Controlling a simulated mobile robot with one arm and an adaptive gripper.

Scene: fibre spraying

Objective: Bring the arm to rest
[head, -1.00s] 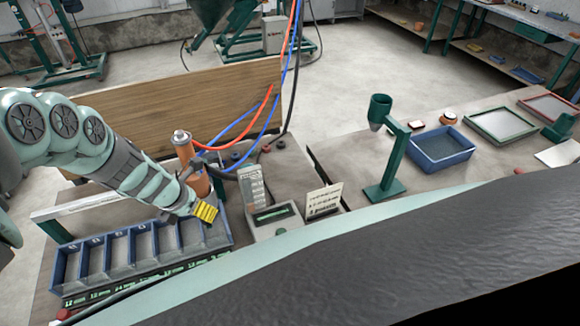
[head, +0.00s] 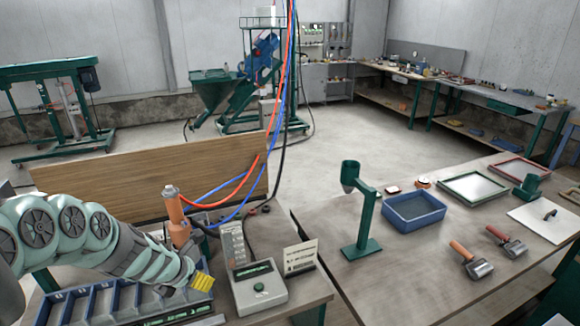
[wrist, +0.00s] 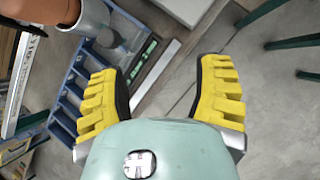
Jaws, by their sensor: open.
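My gripper (head: 202,282) is at the lower left in the head view, over the right end of the blue compartment bin (head: 72,312). In the wrist view my gripper (wrist: 160,95) shows two yellow ribbed fingers spread wide apart with nothing between them. Below them lie the bin (wrist: 72,62), its green label strip, and grey floor. An orange cylinder (head: 176,218) stands just behind my gripper in the head view. A large orange and grey part fills the upper left of the wrist view, close to the camera.
A grey control box (head: 259,288) with a green button and a small sign (head: 300,257) stand right of my gripper. Red and blue hoses (head: 262,175) hang behind it. A green cup stand (head: 362,215), blue tray (head: 413,211) and two rollers (head: 472,262) are on the right table.

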